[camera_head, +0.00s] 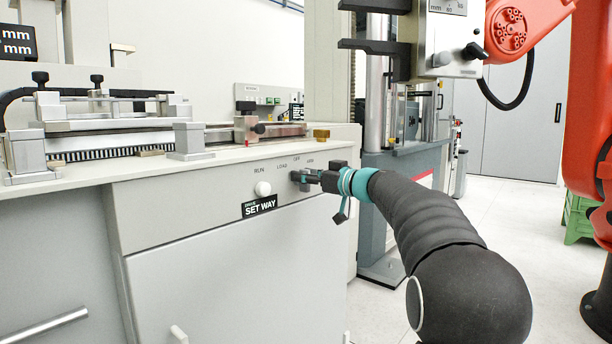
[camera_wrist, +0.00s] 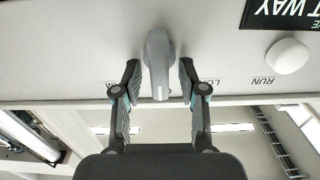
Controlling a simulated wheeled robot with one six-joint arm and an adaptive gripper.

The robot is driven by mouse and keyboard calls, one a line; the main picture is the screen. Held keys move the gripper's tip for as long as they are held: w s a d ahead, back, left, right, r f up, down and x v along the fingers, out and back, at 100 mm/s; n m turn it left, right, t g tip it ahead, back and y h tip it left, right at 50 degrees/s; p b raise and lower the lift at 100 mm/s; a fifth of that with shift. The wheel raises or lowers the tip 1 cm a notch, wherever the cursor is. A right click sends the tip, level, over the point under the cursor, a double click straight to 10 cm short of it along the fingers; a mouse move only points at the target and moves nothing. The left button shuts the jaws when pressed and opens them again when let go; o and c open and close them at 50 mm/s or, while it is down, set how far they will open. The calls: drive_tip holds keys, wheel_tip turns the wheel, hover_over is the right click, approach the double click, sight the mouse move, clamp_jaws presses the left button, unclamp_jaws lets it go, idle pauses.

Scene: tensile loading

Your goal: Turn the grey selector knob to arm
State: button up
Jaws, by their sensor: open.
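The grey selector knob (camera_wrist: 158,62) sticks out of the light panel in the wrist view, which shows the panel upside down. My gripper (camera_wrist: 160,70) is open, with one finger on each side of the knob. A thin gap shows on either side, though contact at the tips is hard to judge. The labels RUN, LOAD, OFF and ARM run along the panel above the knob in the head view. The knob's pointer lies between LOAD and ARM in the wrist view. In the head view my gripper (camera_head: 306,178) is at the panel and mostly hides the knob.
The cabinet (camera_head: 230,270) carries a bench with metal fixtures (camera_head: 100,125). A red machine (camera_head: 590,110) stands at right. Floor is clear between.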

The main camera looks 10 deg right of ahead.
drive_tip(key=shift+c, duration=0.3)
clamp_jaws()
drive_tip(key=shift+d+f+m+b, duration=0.1)
drive_tip(key=shift+f+m+b, duration=0.05)
drive_tip(key=shift+m+b, duration=0.45)
drive_tip(key=m+b, duration=0.1)
drive_tip(key=m, duration=0.2)
drive_tip(key=shift+w+d, duration=0.15)
drive_tip(key=shift+w+d+f+m, duration=0.1)
drive_tip(key=shift+m, duration=1.1)
drive_tip(key=shift+w+d+m, duration=0.1)
drive_tip(key=shift+m, duration=1.1)
drive_tip(key=shift+b, duration=0.3)
